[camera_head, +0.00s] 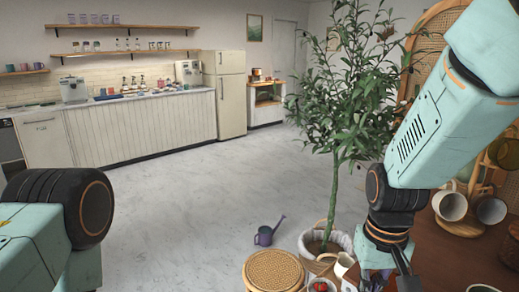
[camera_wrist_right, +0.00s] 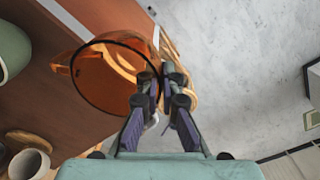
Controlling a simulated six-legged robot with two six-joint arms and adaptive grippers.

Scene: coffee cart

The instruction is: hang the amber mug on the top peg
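The amber mug (camera_wrist_right: 106,78) is clear orange glass and shows in the right wrist view, its open mouth facing the camera and its handle (camera_wrist_right: 62,62) on the left. My right gripper (camera_wrist_right: 160,78) has its fingers close together at the mug's right wall, one inside the rim and one outside, so it looks shut on that wall. In the head view the right gripper (camera_head: 403,280) is at the bottom edge, its tips cut off, and I cannot make out the mug there. A wooden mug stand (camera_head: 462,227) is at the right, partly hidden; its top peg is not clear. My left gripper is out of view.
Pale mugs (camera_head: 450,206) (camera_head: 490,210) are by the stand, and a yellowish glass piece (camera_head: 505,152) is above them. A potted tree (camera_head: 325,243), a woven stool (camera_head: 273,271) and a watering can (camera_head: 265,237) stand left of the brown counter (camera_head: 440,262). The middle floor is clear.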

